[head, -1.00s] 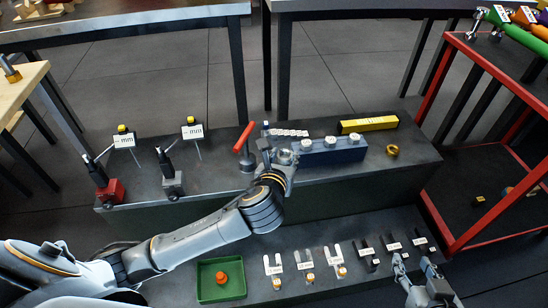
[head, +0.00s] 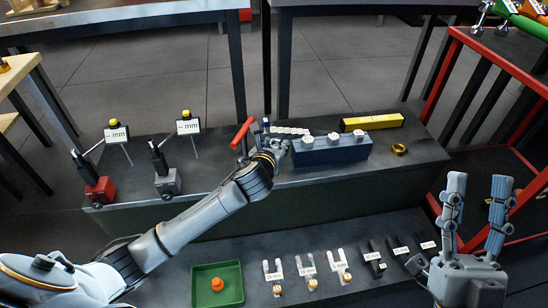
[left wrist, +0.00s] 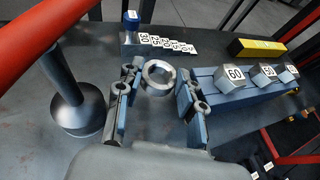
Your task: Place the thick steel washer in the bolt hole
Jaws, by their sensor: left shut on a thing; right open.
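My left gripper (head: 274,146) is over the middle of the back bench. In the left wrist view, my left gripper (left wrist: 158,88) is shut on the thick steel washer (left wrist: 158,75), a bright ring held at the fingertips. In the head view the washer is too small and covered to make out clearly. Left of it in the wrist view stands a dark round-based post (left wrist: 72,100) under a red bar (left wrist: 55,35). I cannot make out a bolt hole. My right gripper (head: 479,185) is open and empty, with fingers pointing up, at the right.
A blue block (head: 330,152) with numbered hex pieces is right of the left gripper. Two gauge stands, one red-based (head: 101,190), are at left. A green tray (head: 232,296) and labelled pieces occupy the front bench.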

